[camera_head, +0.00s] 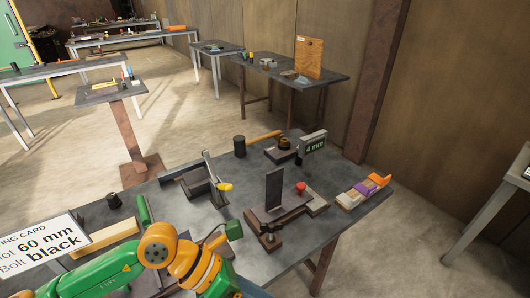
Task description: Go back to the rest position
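My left arm (112,268), green and orange, comes in from the bottom left over the near edge of the workbench (225,208). Its end is bunched up near the bottom middle, and the gripper's fingers cannot be made out clearly. No held object can be made out. My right gripper is not in view. On the bench stand a dark fixture with a yellow-tipped lever (224,187) and a dark upright plate (273,189) on a base with a red knob (300,187).
A mallet (260,140), a "4 mm" display (313,145) and coloured blocks (365,190) lie along the bench's far and right parts. A card reading "60 mm" and "black" (45,243), a wooden bar (107,238) and a black cylinder (114,201) are at left. Other tables stand behind.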

